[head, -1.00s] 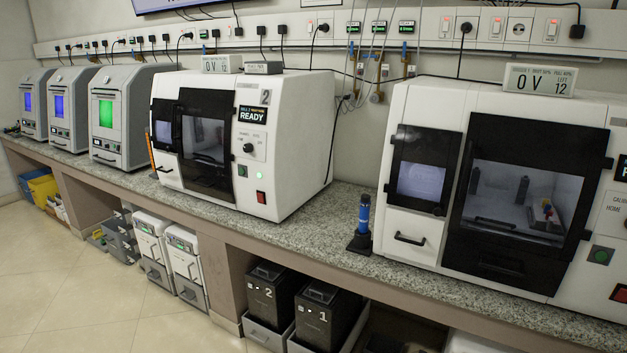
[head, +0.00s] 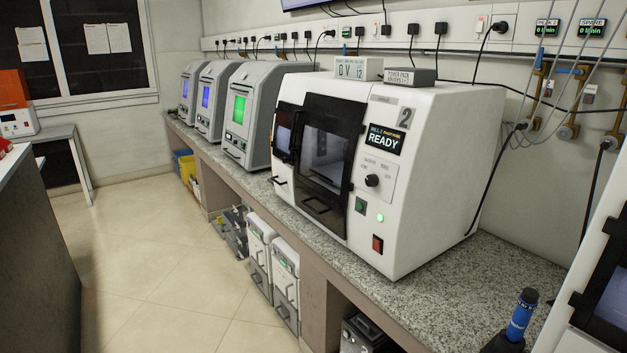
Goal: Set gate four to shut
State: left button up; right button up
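No part in the head view reads as gate four; I cannot tell which one it is. On the wall at the right, brass pipe fittings (head: 538,84) with thin grey hoses stand above the counter. Small green displays labelled PURGE (head: 546,27) and SPARE (head: 591,29) are above them, each seeming to read 0 l/min. A fitting (head: 565,132) low on the wall is small, and its setting cannot be read. Neither of my grippers is in view.
A white machine marked 2 (head: 430,150), its panel showing READY, stands on the granite counter (head: 470,290). Three grey machines with lit windows (head: 238,110) stand farther back. A blue-handled tool (head: 520,315) is at the lower right. The tiled floor (head: 150,270) at left is clear.

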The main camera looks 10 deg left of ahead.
aim_at(244, 240)
jog(key=i+j+u, duration=0.35)
jog(key=i+u, duration=0.6)
jog(key=i, duration=0.25)
jog(key=i+l+u, duration=0.1)
jog(key=i+u, duration=0.4)
jog(key=i, duration=0.15)
jog(key=i+j+z, duration=0.2)
jog(key=i+z, duration=0.2)
jog(key=i, duration=0.25)
jog(key=i+j+z, duration=0.4)
jog(key=i, duration=0.25)
jog(key=i+j+z, duration=0.4)
jog(key=i+j, duration=0.15)
